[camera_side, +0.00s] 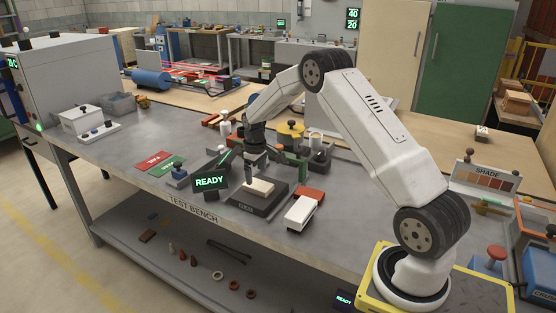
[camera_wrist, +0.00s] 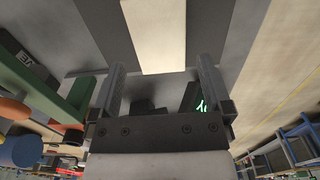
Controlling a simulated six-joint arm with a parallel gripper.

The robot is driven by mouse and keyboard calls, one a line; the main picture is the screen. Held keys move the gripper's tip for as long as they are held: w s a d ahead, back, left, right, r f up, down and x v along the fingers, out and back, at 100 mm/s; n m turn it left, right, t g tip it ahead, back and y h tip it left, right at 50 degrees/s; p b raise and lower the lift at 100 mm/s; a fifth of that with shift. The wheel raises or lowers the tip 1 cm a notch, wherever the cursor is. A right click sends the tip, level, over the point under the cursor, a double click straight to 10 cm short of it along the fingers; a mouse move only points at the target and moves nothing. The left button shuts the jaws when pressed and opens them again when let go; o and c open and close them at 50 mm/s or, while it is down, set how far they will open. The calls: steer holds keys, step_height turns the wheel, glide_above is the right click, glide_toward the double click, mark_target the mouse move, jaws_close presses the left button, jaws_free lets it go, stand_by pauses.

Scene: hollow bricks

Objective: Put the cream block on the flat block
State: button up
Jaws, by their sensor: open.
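The cream block (camera_side: 259,187) lies flat on a dark, low slab (camera_side: 247,205) with a label on its front edge. I cannot tell whether this slab is the flat block. My gripper (camera_side: 256,178) points down just over the cream block. In the wrist view the cream block (camera_wrist: 155,35) reaches in from the top, with the dark slab (camera_wrist: 105,30) on both sides of it. My gripper's fingers (camera_wrist: 160,64) stand wide apart on either side of the block's line, with visible gaps. Nothing is held.
A READY display (camera_side: 210,182) stands left. Behind are a yellow-topped round item (camera_side: 290,131), a green bracket (camera_side: 289,158) and a white cup (camera_side: 314,138).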

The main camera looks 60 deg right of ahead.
mark_target(256, 184)
step_height(256, 184, up, 9)
steer(key=shift+f, duration=0.2)
steer(key=shift+a, duration=0.1)
stand_by(0.6)
steer(key=s+a+t, duration=0.1)
steer(key=s+a, duration=0.3)
steer(key=a, duration=0.3)
steer(key=s+a, duration=0.4)
steer(key=a, duration=0.4)
steer(key=s+a+f+t, duration=0.1)
steer(key=s+a, duration=0.7)
steer(key=s, duration=0.5)
steer(key=shift+a+t, duration=0.3)
steer(key=shift+a, duration=0.1)
